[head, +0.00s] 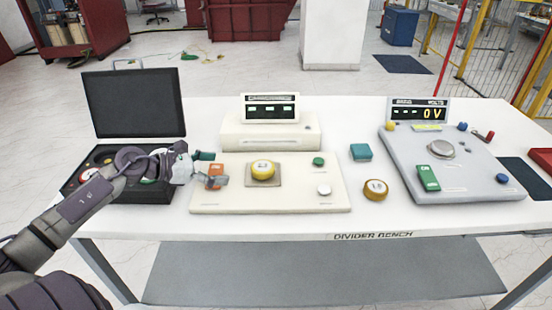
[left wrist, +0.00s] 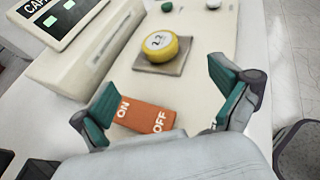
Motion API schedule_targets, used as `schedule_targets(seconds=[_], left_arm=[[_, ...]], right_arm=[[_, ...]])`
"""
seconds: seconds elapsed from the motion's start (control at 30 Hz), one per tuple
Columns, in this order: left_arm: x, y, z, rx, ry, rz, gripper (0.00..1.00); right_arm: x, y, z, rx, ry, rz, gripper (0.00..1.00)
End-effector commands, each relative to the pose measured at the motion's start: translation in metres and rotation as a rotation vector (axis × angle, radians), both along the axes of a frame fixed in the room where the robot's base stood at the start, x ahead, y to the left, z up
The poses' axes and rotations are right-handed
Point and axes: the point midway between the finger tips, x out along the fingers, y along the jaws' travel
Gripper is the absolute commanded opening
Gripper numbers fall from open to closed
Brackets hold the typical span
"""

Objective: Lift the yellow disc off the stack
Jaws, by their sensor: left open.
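The yellow disc (head: 263,167) lies on top of a square tan pad in the middle of the cream panel. In the left wrist view the yellow disc (left wrist: 165,46) shows a white label marked 2.2, and the tan pad (left wrist: 158,66) lies under it. My left gripper (head: 220,168) is to the left of the disc in the head view, over the orange switch (head: 215,171). My right gripper is not in view.
The cream panel (head: 325,172) also bears a green knob (head: 318,160) and a white knob (head: 323,189). A cream meter box stands behind it. An amber disc (head: 375,190) and a teal block (head: 360,152) lie to the right. A grey voltmeter panel (head: 480,180) stands further right. An open black case (head: 135,103) is at the left.

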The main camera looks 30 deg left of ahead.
Motion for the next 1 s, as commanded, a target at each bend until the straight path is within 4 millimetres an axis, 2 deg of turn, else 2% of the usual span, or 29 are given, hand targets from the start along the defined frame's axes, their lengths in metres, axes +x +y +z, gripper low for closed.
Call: schedule_targets(seconds=[0.1, 0.17, 0.4, 0.5, 0.57, 0.8, 1.0], left_arm=[[0.004, -0.002, -0.002, 0.01, 0.002, -0.006, 0.99], [0.01, -0.005, -0.004, 0.009, 0.002, -0.007, 0.99], [0.042, -0.024, -0.017, 0.005, -0.001, -0.004, 0.99], [0.054, -0.032, -0.023, 0.003, -0.001, -0.002, 0.99], [0.06, -0.035, -0.027, 0.005, -0.001, -0.002, 0.99], [0.071, -0.042, -0.033, 0.005, 0.001, -0.004, 0.99], [0.096, -0.056, -0.039, 0.001, 0.002, -0.004, 0.99]], right_arm=[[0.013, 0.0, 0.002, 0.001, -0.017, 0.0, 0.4], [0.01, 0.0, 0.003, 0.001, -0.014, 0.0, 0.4], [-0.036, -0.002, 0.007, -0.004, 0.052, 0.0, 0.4], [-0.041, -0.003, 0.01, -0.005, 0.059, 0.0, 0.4], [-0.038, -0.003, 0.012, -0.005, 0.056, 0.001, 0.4], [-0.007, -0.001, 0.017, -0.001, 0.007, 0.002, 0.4], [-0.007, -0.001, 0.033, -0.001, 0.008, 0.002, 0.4]])
